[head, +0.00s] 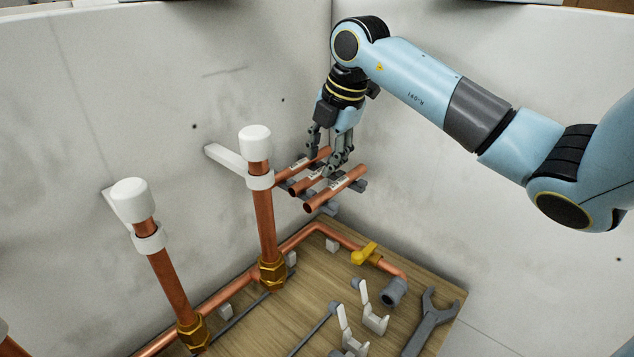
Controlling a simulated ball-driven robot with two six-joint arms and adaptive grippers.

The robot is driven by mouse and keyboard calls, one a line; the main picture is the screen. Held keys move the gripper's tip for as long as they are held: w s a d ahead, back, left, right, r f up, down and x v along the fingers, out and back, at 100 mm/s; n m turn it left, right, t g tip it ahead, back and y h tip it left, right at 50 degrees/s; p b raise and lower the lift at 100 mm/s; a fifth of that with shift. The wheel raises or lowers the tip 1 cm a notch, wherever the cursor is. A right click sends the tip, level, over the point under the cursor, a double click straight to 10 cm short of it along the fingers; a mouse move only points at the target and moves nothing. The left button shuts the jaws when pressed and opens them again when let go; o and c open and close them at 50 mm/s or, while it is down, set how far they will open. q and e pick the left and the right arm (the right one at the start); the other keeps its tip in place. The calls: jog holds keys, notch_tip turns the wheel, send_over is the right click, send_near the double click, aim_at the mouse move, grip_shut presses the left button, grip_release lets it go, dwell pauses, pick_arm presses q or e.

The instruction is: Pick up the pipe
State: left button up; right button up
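Several short copper pipes with white labels lie side by side on a grey rack at the corner of the walls. The left pipe (290,172), the middle pipe (302,187) and the right pipe (326,196) show in the head view. My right gripper (323,162) points down at the far part of the rack. Its fingers are spread apart, around or just above the middle pipe; I cannot tell whether they touch it. The fingers hide part of the pipes. My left gripper is not in view.
Upright copper pipes with white caps (255,140) stand left of the rack. Walls close in behind and right.

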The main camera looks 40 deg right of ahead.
aim_at(318, 172)
jog(key=b+x, duration=0.3)
jog(key=x, duration=0.1)
jog(key=shift+r, duration=0.1)
grip_shut()
